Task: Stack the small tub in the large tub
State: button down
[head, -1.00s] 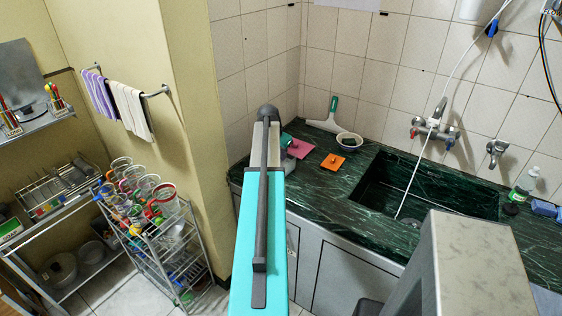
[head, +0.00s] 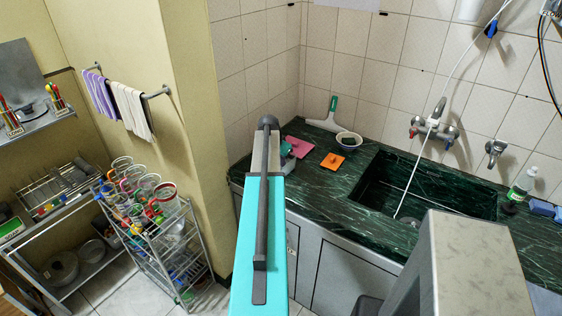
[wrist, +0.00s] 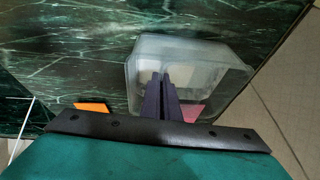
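A translucent tub (wrist: 225,72) is in the wrist view, just beyond my gripper (wrist: 160,76). My gripper's two dark fingers lie close together and reach over the tub's near side. I cannot tell whether a thin tub wall is between them. A paler patch shows inside the tub near the fingertips; I cannot tell whether it is a second tub or the tub's floor. In the head view my teal arm hides most of the left counter corner, and neither tub can be made out clearly there.
The sink (head: 420,185) is to the right. A wire rack with cups (head: 165,235) stands left of the wall corner.

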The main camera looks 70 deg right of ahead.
jog(key=shift+f+b, duration=0.3)
jog(key=shift+f, duration=0.05)
jog(key=c, duration=2)
grip_release()
jog(key=shift+r, duration=0.1)
jog(key=shift+r+p, duration=0.35)
jog(key=shift+b+v, duration=1.85)
jog(key=shift+v, duration=4.05)
